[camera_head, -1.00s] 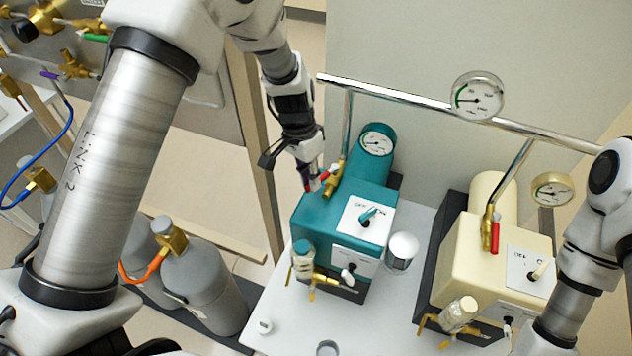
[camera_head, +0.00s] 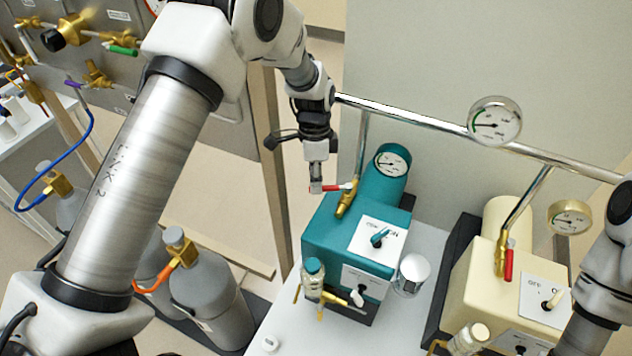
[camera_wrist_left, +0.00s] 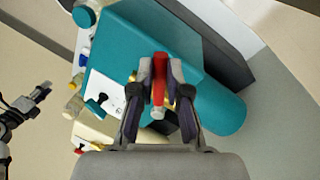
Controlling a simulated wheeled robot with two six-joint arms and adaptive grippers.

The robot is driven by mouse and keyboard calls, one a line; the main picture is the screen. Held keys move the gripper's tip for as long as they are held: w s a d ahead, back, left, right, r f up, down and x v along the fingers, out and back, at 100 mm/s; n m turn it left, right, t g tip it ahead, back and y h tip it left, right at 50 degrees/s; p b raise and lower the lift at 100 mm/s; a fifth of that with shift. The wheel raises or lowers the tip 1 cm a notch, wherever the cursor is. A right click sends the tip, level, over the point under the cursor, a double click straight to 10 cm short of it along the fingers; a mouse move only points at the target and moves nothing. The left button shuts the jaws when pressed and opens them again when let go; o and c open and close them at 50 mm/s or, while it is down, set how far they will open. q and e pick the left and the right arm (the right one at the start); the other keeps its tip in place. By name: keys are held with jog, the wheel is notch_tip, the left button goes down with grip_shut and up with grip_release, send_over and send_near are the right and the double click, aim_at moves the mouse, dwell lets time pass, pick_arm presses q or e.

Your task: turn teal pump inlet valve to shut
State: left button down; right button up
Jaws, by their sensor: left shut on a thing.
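The teal pump (camera_head: 328,232) stands on the white bench. Its brass inlet valve (camera_head: 347,199) sits at the foot of the metal pipe on its far left side. The valve's red lever (camera_head: 333,188) points left, roughly crosswise to the pipe. My left gripper (camera_head: 316,187) comes down from above and is shut on the lever's outer end. In the left wrist view the red lever (camera_wrist_left: 159,78) lies between the two fingers (camera_wrist_left: 160,88). Part of the brass valve is hidden behind them. In that view a dark gripper (camera_wrist_left: 42,91), seemingly my right one, shows at the left edge, clear of the pumps.
The cream pump (camera_head: 477,279) stands to the right, its red lever (camera_head: 508,264) pointing down along its pipe. A horizontal metal pipe (camera_head: 420,119) with a gauge (camera_head: 494,121) runs behind both pumps. Grey cylinders (camera_head: 212,296) stand at lower left. A white-lidded container (camera_head: 412,271) stands between the pumps.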

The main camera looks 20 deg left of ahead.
dwell(0.3)
pick_arm(q)
jog(key=c, duration=1.2)
grip_release()
jog(key=shift+o, duration=0.2)
notch_tip(320, 180, up, 10)
